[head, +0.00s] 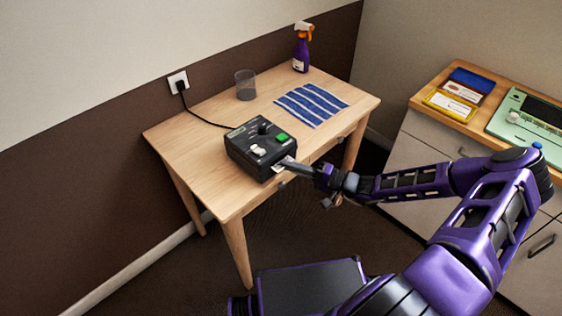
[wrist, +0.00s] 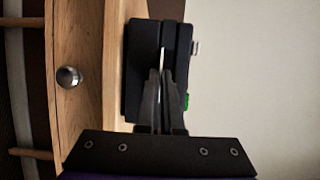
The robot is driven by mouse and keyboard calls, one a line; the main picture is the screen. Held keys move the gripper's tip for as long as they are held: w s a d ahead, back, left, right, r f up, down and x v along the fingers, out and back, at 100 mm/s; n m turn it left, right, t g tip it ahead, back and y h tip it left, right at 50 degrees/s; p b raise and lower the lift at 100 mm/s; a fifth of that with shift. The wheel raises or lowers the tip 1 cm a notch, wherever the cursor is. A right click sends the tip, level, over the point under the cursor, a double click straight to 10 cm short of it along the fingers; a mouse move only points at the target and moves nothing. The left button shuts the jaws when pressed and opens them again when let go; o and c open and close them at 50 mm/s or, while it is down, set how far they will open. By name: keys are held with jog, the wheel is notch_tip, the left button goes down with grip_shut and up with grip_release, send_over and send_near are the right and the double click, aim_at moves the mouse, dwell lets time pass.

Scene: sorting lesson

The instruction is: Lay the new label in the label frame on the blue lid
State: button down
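The new label (head: 277,171) is a small white piece at the front side of a black label printer (head: 257,148) on the wooden table. In the wrist view it shows edge-on as a thin pale line (wrist: 162,58) against the printer's dark body (wrist: 143,65). My gripper (head: 286,163) is at the printer's front; its fingers (wrist: 161,74) are close together with the label's edge between the tips. Whether the label is free of the printer I cannot tell. The blue lid (head: 473,78) lies on the counter at the right, far from my gripper. Its label frame is too small to make out clearly.
A yellow-framed piece with a white card (head: 450,105) lies in front of the blue lid. A pale green device (head: 520,117) stands to its right. The table (head: 205,178) also holds a blue striped sheet (head: 311,104), a glass (head: 245,85) and a spray bottle (head: 301,53). A cord runs to the wall socket.

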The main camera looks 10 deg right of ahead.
dwell(0.6)
jog(key=shift+s+d+p, duration=0.25)
jog(key=shift+s+d, duration=0.5)
jog(key=shift+s, duration=0.3)
jog(key=shift+s+d+p, duration=0.25)
jog(key=shift+s+d, duration=0.45)
jog(key=shift+s, duration=0.3)
